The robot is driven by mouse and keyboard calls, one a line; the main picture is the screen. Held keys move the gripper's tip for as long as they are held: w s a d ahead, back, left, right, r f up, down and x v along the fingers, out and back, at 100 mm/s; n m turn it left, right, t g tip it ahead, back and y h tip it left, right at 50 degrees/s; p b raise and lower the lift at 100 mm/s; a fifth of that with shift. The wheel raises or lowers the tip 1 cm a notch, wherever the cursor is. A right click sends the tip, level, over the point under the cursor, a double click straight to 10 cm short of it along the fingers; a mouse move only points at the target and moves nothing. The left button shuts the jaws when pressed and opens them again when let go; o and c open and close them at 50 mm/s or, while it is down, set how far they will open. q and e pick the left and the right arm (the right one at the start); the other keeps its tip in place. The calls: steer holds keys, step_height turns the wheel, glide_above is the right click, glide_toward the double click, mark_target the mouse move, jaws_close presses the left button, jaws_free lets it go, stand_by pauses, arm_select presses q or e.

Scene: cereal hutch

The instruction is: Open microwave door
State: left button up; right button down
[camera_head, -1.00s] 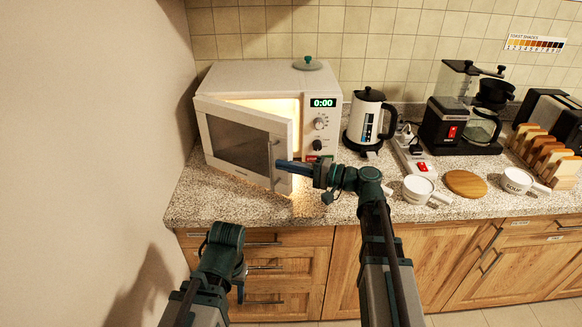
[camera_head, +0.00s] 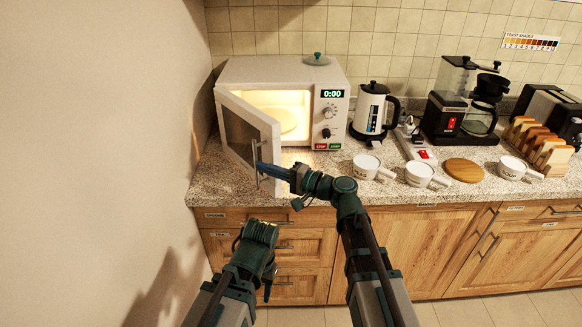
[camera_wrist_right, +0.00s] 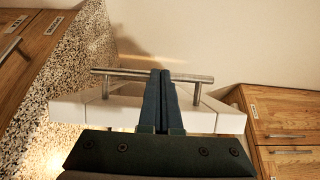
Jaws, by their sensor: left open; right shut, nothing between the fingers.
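The white microwave (camera_head: 338,105) stands on the counter at the back left, with its display at 0:00. Its door (camera_head: 243,135) is partly open, swung out from the left side, and the lit inside with a plate (camera_head: 290,118) shows. My right gripper (camera_head: 262,168) is shut and empty at the door's vertical handle (camera_head: 257,165). In the right wrist view, its closed fingers (camera_wrist_right: 163,75) overlap the metal handle bar (camera_wrist_right: 120,73); contact is unclear. My left gripper (camera_head: 267,290) is open and empty, low in front of the drawers, with its fingers hard to make out.
A wall stands close on the left of the door. A kettle (camera_head: 369,110), white cups (camera_head: 366,166), a wooden disc (camera_head: 463,170), a coffee maker (camera_head: 445,115) and a toast rack (camera_head: 540,150) stand to the right. Drawers (camera_head: 310,245) lie below the counter.

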steer(key=s+a, duration=0.4)
steer(key=a, duration=0.9)
steer(key=shift+s, duration=0.2)
